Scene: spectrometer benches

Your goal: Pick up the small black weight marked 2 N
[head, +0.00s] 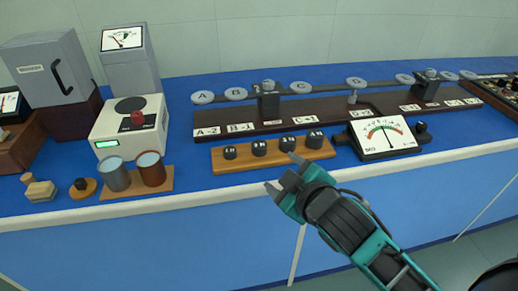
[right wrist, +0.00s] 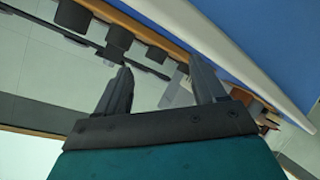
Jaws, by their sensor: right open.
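Several small black weights stand in a row on a wooden board (head: 222,166) at the bench's front edge. They are the far-left weight (head: 230,153), two middle weights (head: 259,148) (head: 287,144) and the far-right weight (head: 315,139). Their tops carry pale marks too small to read, so I cannot tell which is 2 N. My right gripper (head: 284,175) is open and empty, in front of the board and apart from the weights. In the right wrist view its open fingers (right wrist: 160,68) point toward the dark weights (right wrist: 118,37). My left gripper is not in view.
A long dark rack (head: 290,118) with lettered discs stands behind the board. A meter (head: 384,138) stands to the right. Left are two cups (head: 151,168), a white scale (head: 128,130) and a small dark knob on a wooden disc (head: 83,186). The blue bench front is clear.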

